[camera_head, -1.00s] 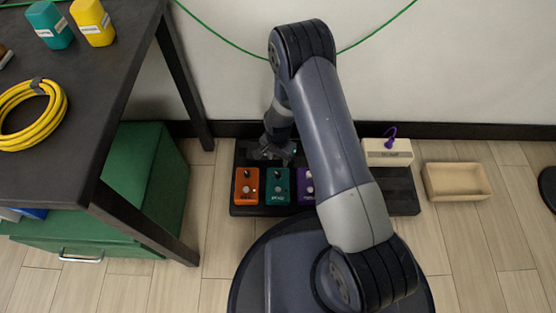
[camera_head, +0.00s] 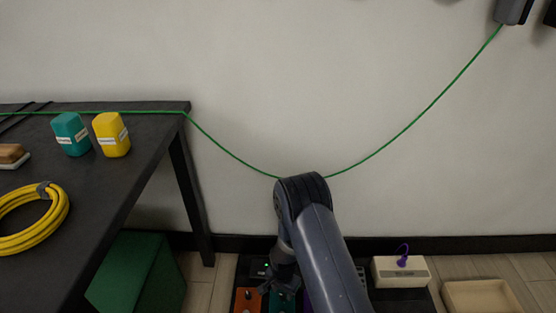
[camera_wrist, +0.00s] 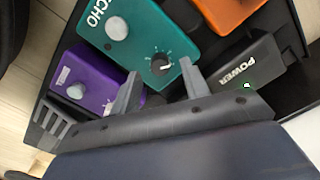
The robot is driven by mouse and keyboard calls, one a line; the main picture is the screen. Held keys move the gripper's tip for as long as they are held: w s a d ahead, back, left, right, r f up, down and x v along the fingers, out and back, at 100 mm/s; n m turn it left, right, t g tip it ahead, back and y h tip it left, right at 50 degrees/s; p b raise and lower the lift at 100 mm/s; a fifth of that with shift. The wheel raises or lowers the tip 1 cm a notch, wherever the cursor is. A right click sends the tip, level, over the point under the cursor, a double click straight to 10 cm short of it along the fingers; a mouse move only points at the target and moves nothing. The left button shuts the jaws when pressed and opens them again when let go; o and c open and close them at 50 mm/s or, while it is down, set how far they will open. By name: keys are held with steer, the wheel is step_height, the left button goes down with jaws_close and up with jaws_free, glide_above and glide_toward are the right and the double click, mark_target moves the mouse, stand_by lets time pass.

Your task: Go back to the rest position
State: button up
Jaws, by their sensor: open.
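My gripper (camera_wrist: 165,90) is open and empty in the wrist view, its two fingers apart over the pedals. In the head view my gripper (camera_head: 283,277) hangs low above the pedal board, partly hidden by my arm. A teal pedal (camera_wrist: 122,28) with "ECHO" lettering lies just beyond the fingertips. A purple pedal (camera_wrist: 85,85) is at left, partly behind a finger. A black box marked "POWER" (camera_wrist: 245,72) is at right. An orange pedal (camera_wrist: 232,12) is at the top edge; it also shows in the head view (camera_head: 247,299).
A green cable (camera_head: 432,103) hangs along the wall.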

step_height(320, 180, down, 2)
steer(key=shift+r, duration=0.15)
stand_by(0.4)
